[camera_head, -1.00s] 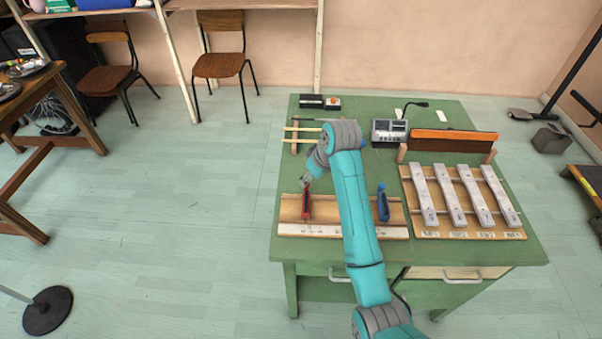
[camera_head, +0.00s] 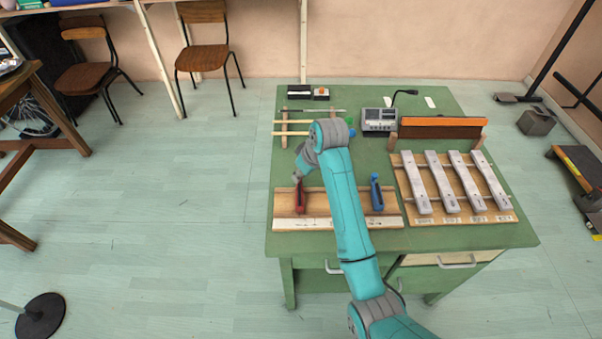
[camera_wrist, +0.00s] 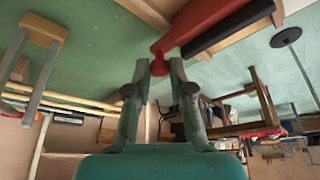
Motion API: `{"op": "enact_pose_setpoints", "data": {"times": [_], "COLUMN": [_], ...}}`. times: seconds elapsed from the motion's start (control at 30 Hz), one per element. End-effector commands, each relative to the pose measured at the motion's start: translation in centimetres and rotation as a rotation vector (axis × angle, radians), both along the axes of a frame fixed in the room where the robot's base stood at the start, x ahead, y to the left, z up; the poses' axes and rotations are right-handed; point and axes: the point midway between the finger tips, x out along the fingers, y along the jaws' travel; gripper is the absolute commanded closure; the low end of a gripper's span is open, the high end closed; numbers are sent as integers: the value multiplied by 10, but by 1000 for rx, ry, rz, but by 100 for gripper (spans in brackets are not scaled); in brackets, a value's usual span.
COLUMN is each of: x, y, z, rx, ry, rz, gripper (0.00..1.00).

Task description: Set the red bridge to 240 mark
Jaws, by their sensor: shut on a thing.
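The red bridge (camera_head: 300,201) stands upright on the left part of a wooden board (camera_head: 338,203). A white scale strip (camera_head: 310,224) runs along the board's front edge; its marks are too small to read. My gripper (camera_head: 298,178) is at the top of the red bridge. In the wrist view my gripper (camera_wrist: 159,72) is shut on a narrow red knob of the red bridge (camera_wrist: 208,18), whose body runs up and right. A blue bridge (camera_head: 377,196) stands farther right on the same board, beyond my arm.
A rack of several grey metal bars (camera_head: 452,180) is right of the board. Behind stand a grey console (camera_head: 379,120), an orange-topped block (camera_head: 440,122) and wooden sticks (camera_head: 290,133). The green table (camera_head: 420,238) is bare along its front edge.

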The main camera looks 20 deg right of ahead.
Motion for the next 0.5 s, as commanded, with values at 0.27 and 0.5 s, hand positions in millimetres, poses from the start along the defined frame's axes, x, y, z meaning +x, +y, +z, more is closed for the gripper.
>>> {"op": "enact_pose_setpoints", "data": {"times": [0.27,0.5], "x": [-10,-14], "y": [-33,-41], "z": [-1,-1], "rx": [-1,-1], "ry": [2,2], "rz": [-4,-1], "gripper": [100,100]}}
